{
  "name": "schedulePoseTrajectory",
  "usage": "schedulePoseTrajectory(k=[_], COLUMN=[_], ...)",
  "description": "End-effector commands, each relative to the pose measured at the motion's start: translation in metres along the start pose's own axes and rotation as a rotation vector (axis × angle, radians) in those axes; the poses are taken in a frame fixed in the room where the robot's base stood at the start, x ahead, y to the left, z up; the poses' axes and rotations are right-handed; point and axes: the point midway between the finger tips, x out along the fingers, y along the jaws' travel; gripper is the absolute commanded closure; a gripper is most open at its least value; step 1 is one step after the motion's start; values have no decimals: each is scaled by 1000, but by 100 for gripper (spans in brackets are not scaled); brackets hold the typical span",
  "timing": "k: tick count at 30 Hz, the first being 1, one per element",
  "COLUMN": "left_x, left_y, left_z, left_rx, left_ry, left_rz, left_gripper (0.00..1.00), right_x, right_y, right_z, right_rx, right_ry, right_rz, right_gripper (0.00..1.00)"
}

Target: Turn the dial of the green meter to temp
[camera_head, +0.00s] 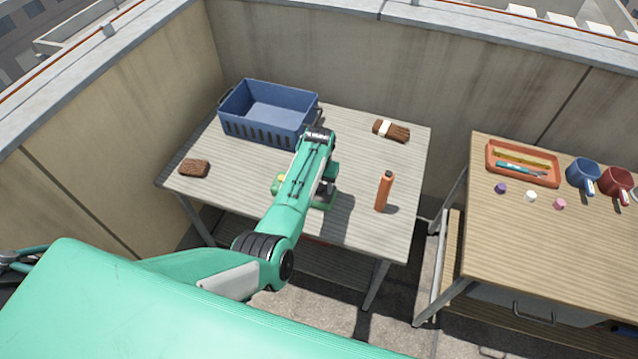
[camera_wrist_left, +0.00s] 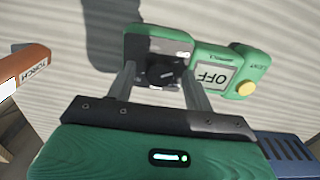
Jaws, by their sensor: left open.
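The green meter (camera_wrist_left: 215,60) lies on the grey table. In the left wrist view its round black dial (camera_wrist_left: 165,73) sits on a dark panel, and its screen (camera_wrist_left: 211,76) reads OFF, upside down. A yellow button (camera_wrist_left: 245,90) is at the right end. My left gripper (camera_wrist_left: 160,72) is open, with one finger on each side of the dial; I cannot tell whether they touch it. In the head view my arm partly hides the meter (camera_head: 325,203), and my left gripper (camera_head: 322,190) is over it. My right gripper is not in view.
On the same table (camera_head: 362,230) are a blue crate (camera_head: 262,128), brown brush or sponge (camera_head: 194,168), brown gloves (camera_head: 392,130) and orange torch (camera_head: 384,192).

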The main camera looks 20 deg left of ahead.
Motion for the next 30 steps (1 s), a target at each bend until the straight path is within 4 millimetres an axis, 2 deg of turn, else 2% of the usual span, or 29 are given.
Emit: schedulePoseTrajectory(k=[1, 8, 20, 30], left_x=[0, 0, -2, -4], left_y=[0, 0, -1, -1], left_z=[0, 0, 0, 0], left_rx=[0, 0, 69, 327], left_ry=[0, 0, 1, -1], left_rz=[0, 0, -3, -3], left_gripper=[48, 92, 92, 92], right_x=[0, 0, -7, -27], right_y=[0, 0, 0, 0], right_z=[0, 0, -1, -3], right_rx=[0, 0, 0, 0], right_ry=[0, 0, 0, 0], right_rz=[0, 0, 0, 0], right_gripper=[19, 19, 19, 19])
